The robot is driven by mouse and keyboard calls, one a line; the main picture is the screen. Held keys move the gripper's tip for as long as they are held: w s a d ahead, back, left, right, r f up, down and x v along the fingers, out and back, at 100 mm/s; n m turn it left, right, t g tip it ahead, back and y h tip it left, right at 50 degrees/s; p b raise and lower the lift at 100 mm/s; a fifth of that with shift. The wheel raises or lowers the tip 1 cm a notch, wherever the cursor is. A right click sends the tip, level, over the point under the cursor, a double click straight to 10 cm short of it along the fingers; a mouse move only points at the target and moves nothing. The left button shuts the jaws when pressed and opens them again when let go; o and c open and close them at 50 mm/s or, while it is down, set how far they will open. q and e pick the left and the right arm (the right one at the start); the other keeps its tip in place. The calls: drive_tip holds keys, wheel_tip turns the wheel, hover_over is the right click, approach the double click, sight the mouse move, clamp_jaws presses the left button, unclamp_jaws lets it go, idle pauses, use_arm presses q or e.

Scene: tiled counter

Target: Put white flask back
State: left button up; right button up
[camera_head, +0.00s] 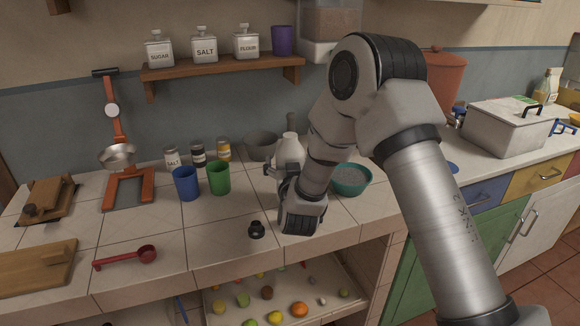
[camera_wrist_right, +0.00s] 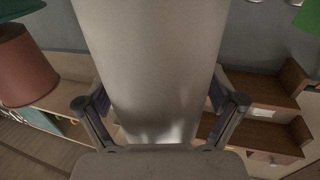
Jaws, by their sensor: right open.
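My right gripper (camera_head: 284,180) is low at the near side of the flask. In the right wrist view, a large pale upright body, which looks like the flask (camera_wrist_right: 150,60), fills the middle between the spread fingers of my right gripper (camera_wrist_right: 161,106). The jaws are open around it; whether a finger touches it I cannot tell. My left gripper is not in view.
A teal bowl (camera_head: 351,181) stands close to the right of my gripper. A green cup (camera_head: 219,178) and a blue cup (camera_head: 186,184) stand to the left. A small black object (camera_head: 256,230) lies in front. The wall shelf (camera_head: 222,67) holds labelled jars and a purple cup (camera_head: 282,41).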

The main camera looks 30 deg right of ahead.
drive_tip(key=b+v, duration=0.2)
drive_tip(key=v, duration=1)
drive_tip(key=shift+r, duration=0.15)
